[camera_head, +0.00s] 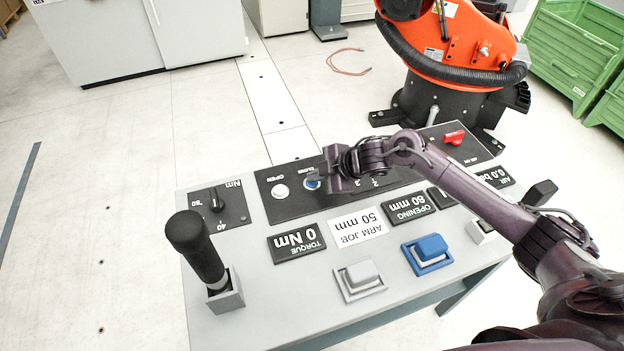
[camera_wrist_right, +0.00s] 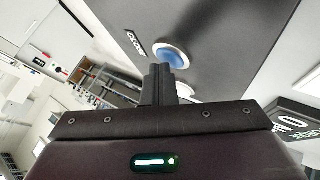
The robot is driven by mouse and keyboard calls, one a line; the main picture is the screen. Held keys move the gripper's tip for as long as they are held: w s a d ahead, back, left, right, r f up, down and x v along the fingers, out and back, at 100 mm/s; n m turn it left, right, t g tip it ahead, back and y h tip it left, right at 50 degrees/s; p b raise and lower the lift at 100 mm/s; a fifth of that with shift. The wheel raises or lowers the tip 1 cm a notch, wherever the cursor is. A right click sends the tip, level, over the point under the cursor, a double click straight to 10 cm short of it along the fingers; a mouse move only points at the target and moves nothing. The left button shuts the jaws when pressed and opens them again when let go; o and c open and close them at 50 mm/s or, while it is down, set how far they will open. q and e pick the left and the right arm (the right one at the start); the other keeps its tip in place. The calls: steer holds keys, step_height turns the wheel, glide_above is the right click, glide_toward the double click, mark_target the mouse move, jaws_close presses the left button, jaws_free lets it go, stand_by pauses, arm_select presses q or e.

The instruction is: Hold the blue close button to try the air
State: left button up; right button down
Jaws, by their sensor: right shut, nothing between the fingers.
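The blue close button (camera_head: 312,184) sits on the black panel of the console, partly covered by my right gripper in the head view. In the right wrist view the blue button (camera_wrist_right: 172,57) shows in a white ring beside the word CLOSE. My right gripper (camera_head: 324,178) is shut and empty, with its fingertips (camera_wrist_right: 160,72) close to the button's edge. I cannot tell whether they touch it. The air display (camera_head: 496,177) at the console's right reads 0.0, partly hidden by my right arm. My left gripper is not in view.
The white open button (camera_head: 280,191) is left of the blue one. A black upright handle (camera_head: 195,247), a grey rocker (camera_head: 361,275) and a blue rocker (camera_head: 428,250) stand nearer. An orange robot (camera_head: 450,50) stands behind.

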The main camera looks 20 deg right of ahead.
mark_target(317, 184)
stand_by(0.4)
steer(key=shift+r+p, duration=0.9)
step_height(317, 184, up, 5)
steer(key=p, duration=0.4)
steer(key=shift+p, duration=0.3)
steer(key=shift+s, duration=0.1)
